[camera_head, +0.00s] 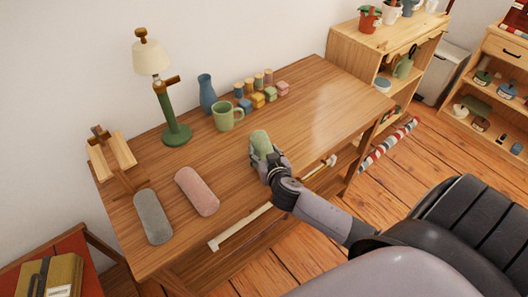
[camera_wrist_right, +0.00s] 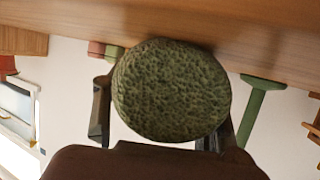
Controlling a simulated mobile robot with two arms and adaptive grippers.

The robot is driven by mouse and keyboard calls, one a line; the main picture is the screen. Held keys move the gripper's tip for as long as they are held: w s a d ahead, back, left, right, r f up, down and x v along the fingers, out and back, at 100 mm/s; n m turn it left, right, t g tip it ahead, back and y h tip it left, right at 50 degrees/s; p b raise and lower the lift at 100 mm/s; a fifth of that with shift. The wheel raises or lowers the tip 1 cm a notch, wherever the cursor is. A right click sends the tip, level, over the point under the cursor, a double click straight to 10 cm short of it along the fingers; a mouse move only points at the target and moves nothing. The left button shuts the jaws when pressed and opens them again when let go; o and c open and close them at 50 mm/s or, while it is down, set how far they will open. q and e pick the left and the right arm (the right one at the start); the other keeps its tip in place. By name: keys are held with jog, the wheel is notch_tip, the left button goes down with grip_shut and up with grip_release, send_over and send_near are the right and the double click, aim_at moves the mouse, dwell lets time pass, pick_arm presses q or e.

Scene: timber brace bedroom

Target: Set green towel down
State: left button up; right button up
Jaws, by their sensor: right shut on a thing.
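The green towel (camera_head: 261,142) is rolled up and held over the front part of the wooden desk (camera_head: 312,103). My right gripper (camera_head: 264,158) is shut on it. In the right wrist view the round end of the green towel (camera_wrist_right: 172,90) fills the space between the two fingers. Its edge comes close to the desk surface (camera_wrist_right: 255,40) in that view; I cannot tell whether it touches. A pink rolled towel (camera_head: 197,191) and a grey rolled towel (camera_head: 153,216) lie on the desk to the left. My left gripper is not in view.
A green mug (camera_head: 228,116), a blue vase (camera_head: 207,93) and a lamp (camera_head: 172,105) stand behind the green towel. Several small colored blocks (camera_head: 258,100) sit near the back edge. A wooden stand (camera_head: 110,156) is at the left. The desk's right part is clear.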

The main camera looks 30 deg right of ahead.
aim_at(264, 149)
jog(key=c, duration=0.7)
jog(key=shift+r, duration=0.15)
notch_tip(264, 149, up, 20)
jog(key=p, duration=0.2)
jog(key=a+r+n+y, duration=0.1)
jog(key=a+r, duration=0.3)
jog(key=s+a+r+n+y, duration=0.1)
jog(key=a+r, duration=0.4)
jog(key=a+r+n+y, duration=0.1)
jog(key=a+r+y, duration=0.1)
jog(key=a+r, duration=0.2)
jog(key=shift+s+a+r+n+t, duration=0.3)
jog(key=shift+a+r+t, duration=0.1)
jog(key=shift+r, duration=0.05)
